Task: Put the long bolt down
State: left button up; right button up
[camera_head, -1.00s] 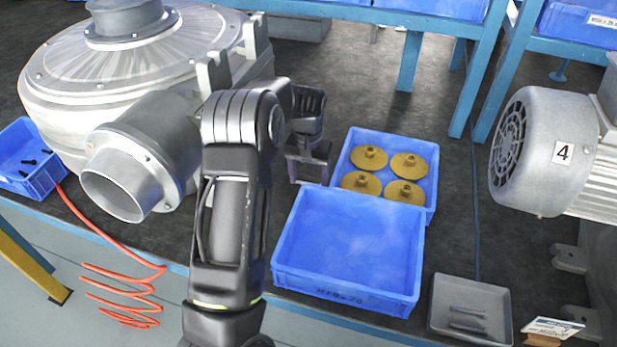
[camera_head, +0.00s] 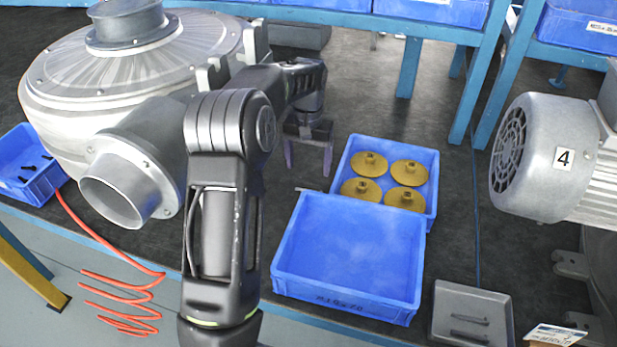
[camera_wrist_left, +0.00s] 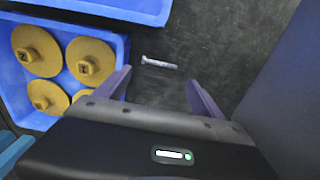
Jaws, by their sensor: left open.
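The long bolt (camera_wrist_left: 158,62), a silver bolt with a hexagonal head, lies flat on the dark bench mat beside the blue bin of yellow discs in the left wrist view. In the head view only a small part of it (camera_head: 308,190) shows, just behind the empty blue bin. My left gripper (camera_head: 308,168) is open and empty above the mat, its two purple fingers apart. In the left wrist view the gripper (camera_wrist_left: 157,82) has the bolt beyond the gap between its fingertips, touching neither. My right gripper is not in view.
An empty blue bin (camera_head: 350,297) stands in front, and a blue bin (camera_head: 432,185) with several yellow discs sits behind it. A grey blower housing (camera_head: 125,70) fills the left, a grey motor (camera_head: 545,155) the right. A grey tray (camera_head: 500,310) holds thin dark pieces.

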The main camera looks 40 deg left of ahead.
pick_arm(q)
notch_tip(320, 180, up, 4)
jog(key=shift+o, duration=0.2)
dwell(0.5)
jog(key=shift+f, duration=0.25)
jog(key=shift+t, duration=0.7)
jog(key=shift+s+d+f+p, duration=0.1)
jog(key=shift+s+f+p, duration=0.1)
jog(key=shift+f, duration=0.9)
jog(key=shift+s+d+f+p, duration=0.15)
jog(key=shift+s+f+p, duration=0.05)
jog(key=shift+f, duration=0.9)
jog(key=shift+s+d+f+p, duration=0.1)
jog(key=shift+s+f+p, duration=0.1)
jog(key=shift+f, duration=0.9)
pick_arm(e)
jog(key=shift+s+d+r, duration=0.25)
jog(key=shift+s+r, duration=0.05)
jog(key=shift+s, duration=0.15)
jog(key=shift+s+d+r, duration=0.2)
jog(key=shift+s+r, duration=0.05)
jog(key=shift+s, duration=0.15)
